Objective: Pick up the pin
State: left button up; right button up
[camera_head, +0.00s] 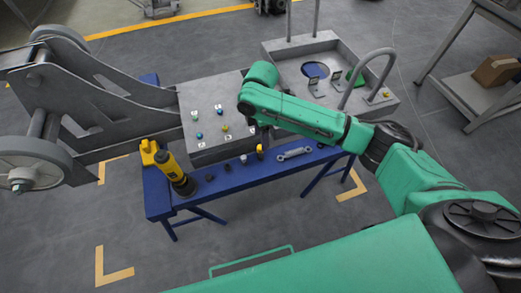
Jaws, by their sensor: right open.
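Several small pins or knobs stand on top of the grey block: a white one (195,113), a blue one (199,135), another blue one (218,107) and a yellow one (225,127). Small white label plates lie beside them. Which is the task's pin, I cannot tell. My right arm reaches in from the right, over the block's right side. My right gripper (259,135) is small and dark at the block's right edge, open, partly hidden by my arm. A small yellow item (260,152) is just below it. My left gripper is out of view.
The grey block (212,155) sits by a blue bench (222,186) holding a yellow-black bottle-like tool (175,172), small dark parts and a grey wrench-like link (294,153). A grey chassis with wheels (35,160) stands left. A grey tray (345,103) with hoop handles lies right.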

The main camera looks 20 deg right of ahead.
aim_at(260, 153)
notch_tip(260, 153, down, 7)
jog(key=shift+w+r, duration=0.1)
jog(key=shift+r, duration=0.1)
grip_shut()
